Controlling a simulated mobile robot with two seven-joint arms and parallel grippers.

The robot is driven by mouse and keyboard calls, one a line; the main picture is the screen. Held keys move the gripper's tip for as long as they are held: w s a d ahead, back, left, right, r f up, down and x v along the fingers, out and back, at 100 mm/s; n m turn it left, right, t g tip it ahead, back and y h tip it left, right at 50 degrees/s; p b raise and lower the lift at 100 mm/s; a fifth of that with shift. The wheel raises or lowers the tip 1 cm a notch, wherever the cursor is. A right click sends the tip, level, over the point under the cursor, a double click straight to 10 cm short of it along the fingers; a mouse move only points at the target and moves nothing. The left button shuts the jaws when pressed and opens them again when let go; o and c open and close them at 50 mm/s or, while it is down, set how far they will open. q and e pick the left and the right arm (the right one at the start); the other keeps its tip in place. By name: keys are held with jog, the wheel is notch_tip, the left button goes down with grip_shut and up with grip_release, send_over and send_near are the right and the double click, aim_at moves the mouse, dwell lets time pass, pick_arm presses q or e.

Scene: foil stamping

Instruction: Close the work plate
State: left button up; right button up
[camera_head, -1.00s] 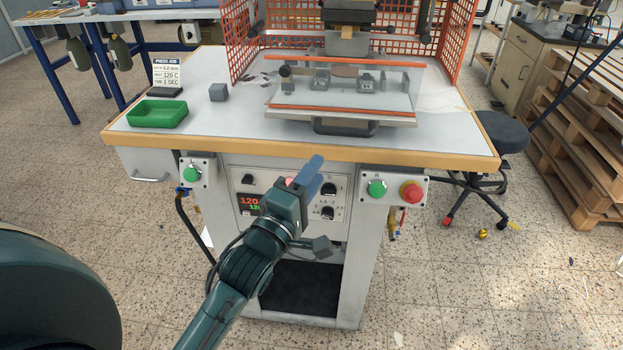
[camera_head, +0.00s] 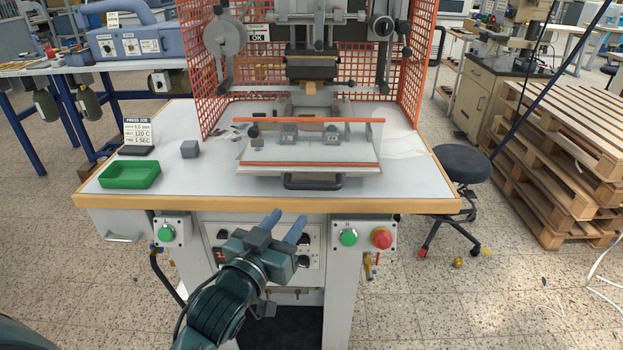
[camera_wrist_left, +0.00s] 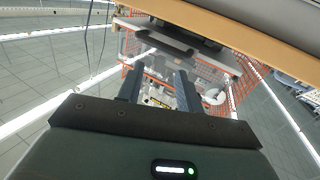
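The work plate (camera_head: 262,172) is a pale flat plate with orange strips along its front and back, on the press table. It has a dark bar handle (camera_head: 313,183) at its front edge and appears to sit forward of the press head (camera_head: 311,68). My left gripper (camera_head: 283,225) is in front of the table's front edge, left of the handle and apart from it. Its two blue-grey fingers are spread with nothing between them. In the left wrist view the fingers (camera_wrist_left: 158,88) are also apart, with table and plate parts beyond. My right gripper is not in view.
An orange mesh guard (camera_head: 201,90) surrounds the press. A green tray (camera_head: 130,175), a grey block (camera_head: 190,149) and a job sign (camera_head: 138,134) stand on the table's left. Green buttons (camera_head: 348,237) and a red button (camera_head: 381,238) are on the front.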

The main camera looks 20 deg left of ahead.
aim_at(310, 189)
pick_arm(q)
jog(key=w+m+p, duration=0.1)
jog(key=w+m, duration=0.3)
jog(key=m, duration=0.2)
jog(key=w+d+m+g+p, duration=0.1)
jog(key=w+m+p, duration=0.1)
jog(key=w+m, duration=0.2)
jog(key=w+m+g+p, duration=0.1)
jog(key=w+m, duration=0.3)
jog(key=m, duration=0.3)
jog(key=shift+w+d+f+m+p, duration=0.1)
jog(key=shift+w+d+m+p, duration=0.05)
jog(key=shift+w+m+p, duration=0.2)
jog(key=shift+s, duration=0.1)
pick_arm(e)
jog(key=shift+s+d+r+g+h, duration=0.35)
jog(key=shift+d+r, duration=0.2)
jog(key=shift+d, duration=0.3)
pick_arm(q)
grip_shut()
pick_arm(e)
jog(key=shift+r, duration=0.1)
